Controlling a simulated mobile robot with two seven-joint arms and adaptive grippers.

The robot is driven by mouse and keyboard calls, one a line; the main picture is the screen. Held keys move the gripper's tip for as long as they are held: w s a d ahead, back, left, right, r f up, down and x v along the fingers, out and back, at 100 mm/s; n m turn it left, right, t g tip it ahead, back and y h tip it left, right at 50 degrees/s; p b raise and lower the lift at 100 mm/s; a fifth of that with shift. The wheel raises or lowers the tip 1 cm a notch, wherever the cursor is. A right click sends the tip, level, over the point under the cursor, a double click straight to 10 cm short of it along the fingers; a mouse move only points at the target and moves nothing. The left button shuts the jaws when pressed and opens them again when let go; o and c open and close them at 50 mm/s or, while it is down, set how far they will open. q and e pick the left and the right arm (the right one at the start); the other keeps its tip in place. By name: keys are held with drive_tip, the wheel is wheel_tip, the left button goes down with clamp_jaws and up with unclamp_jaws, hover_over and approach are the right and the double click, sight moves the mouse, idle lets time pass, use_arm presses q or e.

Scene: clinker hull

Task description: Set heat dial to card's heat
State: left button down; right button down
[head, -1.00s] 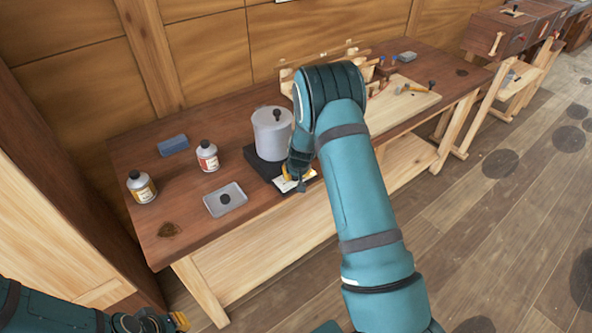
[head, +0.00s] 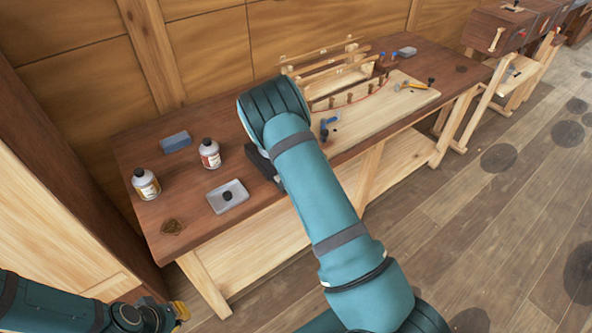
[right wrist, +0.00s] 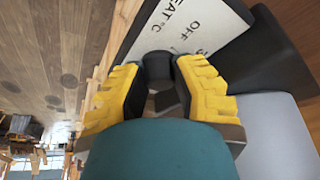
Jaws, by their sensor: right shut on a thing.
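The heater's white dial panel (right wrist: 190,22) shows in the right wrist view, with the letters "EAT °C" and "OFF" readable. My right gripper (right wrist: 160,88) has its yellow fingers shut on the black heat dial (right wrist: 160,64) at the panel; the dial's pointer setting cannot be read. In the head view my right arm hides the right gripper, the dial and the pot. Only a dark edge of the heater (head: 262,164) shows there. The grey pot (right wrist: 275,130) is beside the heater in the right wrist view. My left gripper (head: 181,312) is low at the left, away from the bench. No heat card is recognisable.
On the bench (head: 140,150) stand two labelled bottles (head: 146,184) (head: 210,154), a blue block (head: 175,142) and a grey tray (head: 228,196) with a dark round thing. A pale board (head: 385,108) with wooden hull parts and tools lies to the right.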

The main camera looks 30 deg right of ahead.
drive_tip(key=c, duration=0.7)
unclamp_jaws()
drive_tip(key=shift+a+r, duration=0.1)
drive_tip(key=shift+a+r, duration=0.1)
drive_tip(key=shift+r, duration=0.45)
drive_tip(key=shift+s+v, duration=0.15)
drive_tip(key=shift+v, duration=1.55)
drive_tip(key=shift+s+v, duration=0.15)
drive_tip(key=shift+v, duration=1.55)
drive_tip(key=shift+f, duration=0.1)
